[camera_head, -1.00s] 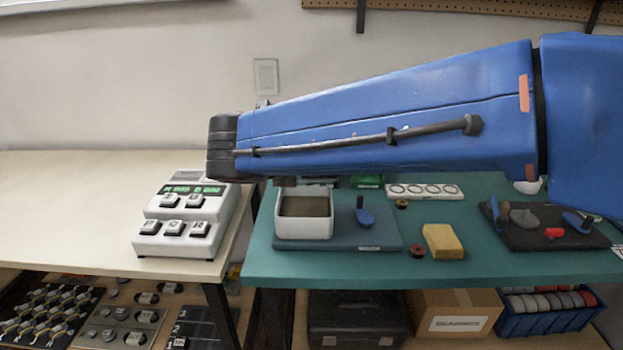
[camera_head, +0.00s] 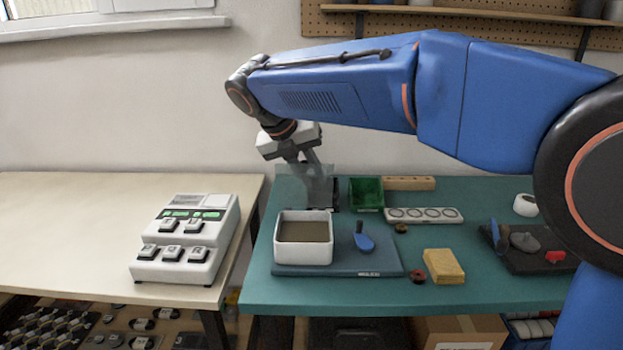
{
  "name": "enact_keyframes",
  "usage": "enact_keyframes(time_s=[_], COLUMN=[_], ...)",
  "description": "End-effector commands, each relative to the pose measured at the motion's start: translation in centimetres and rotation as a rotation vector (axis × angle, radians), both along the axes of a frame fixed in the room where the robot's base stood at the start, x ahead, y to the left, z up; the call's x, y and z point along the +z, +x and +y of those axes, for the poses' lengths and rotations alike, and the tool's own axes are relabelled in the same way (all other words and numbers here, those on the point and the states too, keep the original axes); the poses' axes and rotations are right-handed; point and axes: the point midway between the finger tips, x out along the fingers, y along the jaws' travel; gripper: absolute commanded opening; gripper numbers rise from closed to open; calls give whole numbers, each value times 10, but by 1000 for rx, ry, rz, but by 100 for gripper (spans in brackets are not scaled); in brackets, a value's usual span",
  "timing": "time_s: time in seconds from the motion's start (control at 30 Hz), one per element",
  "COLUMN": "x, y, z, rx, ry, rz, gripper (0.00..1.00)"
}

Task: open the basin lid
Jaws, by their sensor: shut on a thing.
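The basin (camera_head: 301,256) is a white box on a blue-grey base plate at the left of the teal table. Its top is uncovered and a flat brown surface shows inside. A clear, greyish lid (camera_head: 283,172) stands raised behind the basin, faint against the wall. My gripper (camera_head: 309,172) points down behind the basin and is shut on the lid. The lid partly blurs the fingertips, and the exact grip point and any hinge cannot be made out.
A green bin (camera_head: 366,194) stands just right of my gripper. A white strip with round wells (camera_head: 423,215) and a yellow sponge (camera_head: 443,265) lie further right. A white button console (camera_head: 186,245) stands left.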

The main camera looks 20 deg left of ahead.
Motion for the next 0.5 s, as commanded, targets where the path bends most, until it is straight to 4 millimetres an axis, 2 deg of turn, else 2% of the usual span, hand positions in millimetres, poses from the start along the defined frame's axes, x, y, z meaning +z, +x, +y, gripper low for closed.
enact_keyframes(time_s=[0.2, 0.5], x=[-7, -9], y=[8, 10], z=[3, 4], rx=[1, 1], ry=[-3, -5], rz=[3, 5], gripper=[0, 0])
